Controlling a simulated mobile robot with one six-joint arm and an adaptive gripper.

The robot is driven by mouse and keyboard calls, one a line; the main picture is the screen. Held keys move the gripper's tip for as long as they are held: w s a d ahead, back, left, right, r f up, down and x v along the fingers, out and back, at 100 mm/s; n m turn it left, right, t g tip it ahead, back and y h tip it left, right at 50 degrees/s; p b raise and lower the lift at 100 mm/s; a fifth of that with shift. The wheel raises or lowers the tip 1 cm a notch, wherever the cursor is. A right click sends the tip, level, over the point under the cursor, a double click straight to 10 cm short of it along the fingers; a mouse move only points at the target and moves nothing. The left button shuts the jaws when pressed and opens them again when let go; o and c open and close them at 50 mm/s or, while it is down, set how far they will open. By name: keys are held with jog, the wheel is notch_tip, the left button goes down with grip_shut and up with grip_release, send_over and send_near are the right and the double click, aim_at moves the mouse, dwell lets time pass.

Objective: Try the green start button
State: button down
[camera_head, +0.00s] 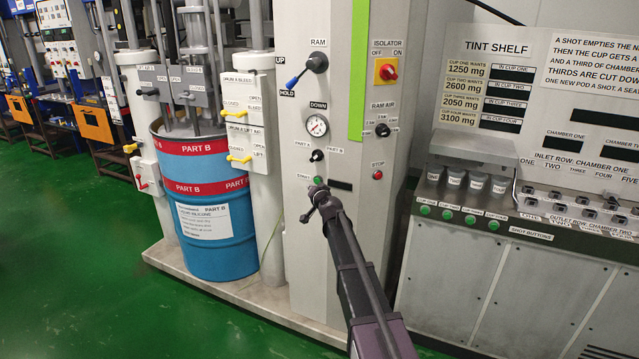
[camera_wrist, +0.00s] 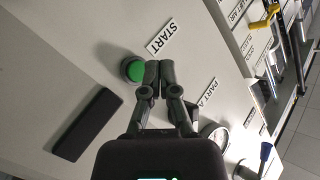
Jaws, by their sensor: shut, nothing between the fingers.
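The green start button (camera_head: 318,180) sits low on the white control panel, beside its START label. In the wrist view the green button (camera_wrist: 133,70) stands just left of my fingertips, with the START label (camera_wrist: 162,36) above it. My gripper (camera_head: 318,192) is in front of the panel, just below the button in the head view. In the wrist view my gripper (camera_wrist: 159,66) has its two fingers together with nothing between them. The fingertips look very close to the button's edge; I cannot tell whether they touch it.
A dark rectangular display (camera_head: 341,184) is right of the button, and a red stop button (camera_head: 377,174) lies farther right. A black selector knob (camera_head: 317,155) and a pressure gauge (camera_head: 317,125) are above. A blue drum (camera_head: 215,240) stands left; the tint shelf counter (camera_head: 560,240) is right.

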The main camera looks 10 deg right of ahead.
jog(key=shift+s+a, duration=0.45)
jog(key=shift+s, duration=0.15)
jog(key=shift+s+a, duration=0.4)
jog(key=shift+s, duration=0.2)
jog(key=s+a+f+n+g+y+p, duration=0.2)
jog(key=s+a+n+g+p, duration=0.2)
jog(key=s, duration=0.7)
jog(key=s+d+g+h+p, duration=0.1)
jog(key=s+g, duration=0.3)
jog(key=s, duration=0.6)
jog(key=s+d+f+n+g+h+p, duration=0.1)
jog(key=s+d+g+h+p, duration=0.1)
jog(key=s, duration=0.9)
jog(key=s+d+f+g+h+p, duration=0.1)
jog(key=s+d+g+p, duration=0.2)
jog(key=s+g, duration=0.3)
jog(key=s+p, duration=0.1)
jog(key=s, duration=0.4)
jog(key=shift+s+f+n+h, duration=0.2)
jog(key=shift+s+n+h, duration=0.05)
jog(key=shift+n+h, duration=0.05)
